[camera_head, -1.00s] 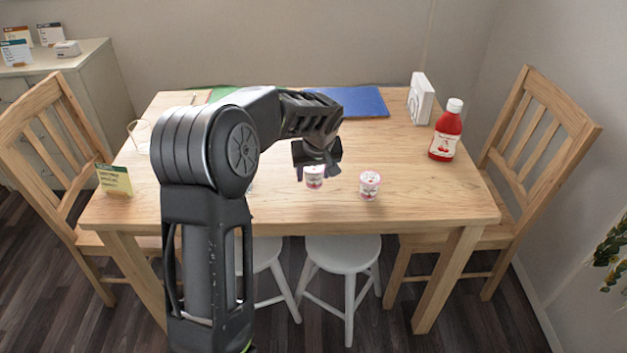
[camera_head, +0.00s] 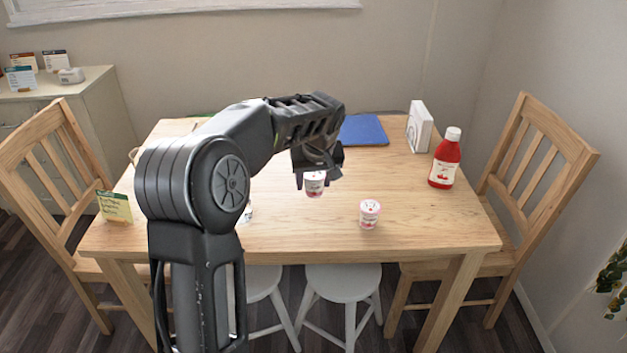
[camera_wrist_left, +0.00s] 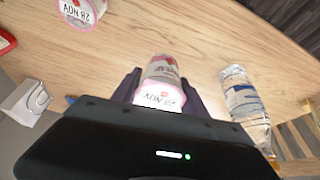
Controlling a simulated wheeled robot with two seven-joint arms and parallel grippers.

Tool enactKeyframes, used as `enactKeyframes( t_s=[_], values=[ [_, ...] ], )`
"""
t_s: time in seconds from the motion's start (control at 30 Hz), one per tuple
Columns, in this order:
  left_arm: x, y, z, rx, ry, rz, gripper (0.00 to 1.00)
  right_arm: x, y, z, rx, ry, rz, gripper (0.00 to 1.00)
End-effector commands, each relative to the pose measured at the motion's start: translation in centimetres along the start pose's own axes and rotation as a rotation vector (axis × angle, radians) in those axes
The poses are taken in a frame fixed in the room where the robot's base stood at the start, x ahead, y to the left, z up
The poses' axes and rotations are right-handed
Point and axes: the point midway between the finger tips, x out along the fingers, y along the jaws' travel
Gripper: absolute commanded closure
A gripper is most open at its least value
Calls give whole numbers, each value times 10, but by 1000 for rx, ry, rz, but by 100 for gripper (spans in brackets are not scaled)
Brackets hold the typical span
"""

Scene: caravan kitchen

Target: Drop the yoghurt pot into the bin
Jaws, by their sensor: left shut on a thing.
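My left gripper (camera_head: 317,178) is shut on a white yoghurt pot (camera_head: 314,188) with a pink and red label. The pot hangs upright, seemingly a little above the table. No bin shows in either view. My right gripper is not in view.
The wooden table (camera_head: 420,225) carries a red sauce bottle (camera_head: 444,160), a white napkin holder (camera_head: 419,127), a blue mat (camera_head: 363,130) and a yellow card (camera_head: 115,206). Chairs and stools surround the table.

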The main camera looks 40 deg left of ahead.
Motion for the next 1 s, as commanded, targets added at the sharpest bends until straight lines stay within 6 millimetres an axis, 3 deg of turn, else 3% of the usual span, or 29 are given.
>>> enactKeyframes(
  t_s=[0.13,0.27,0.37,0.5,0.7,0.83,1.0],
  values=[
    [-3,4,2,15,-1,7,94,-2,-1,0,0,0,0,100],
    [-15,23,16,88,-5,40,94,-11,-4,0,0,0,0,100],
    [-30,47,38,192,-10,85,94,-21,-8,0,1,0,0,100],
    [-59,86,82,388,-14,167,94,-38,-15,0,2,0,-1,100],
    [-95,124,147,643,-7,269,94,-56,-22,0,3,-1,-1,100],
    [-104,133,170,730,-1,303,94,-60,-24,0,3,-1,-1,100],
    [-105,135,176,749,1,311,94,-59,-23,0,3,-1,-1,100]
  ],
)
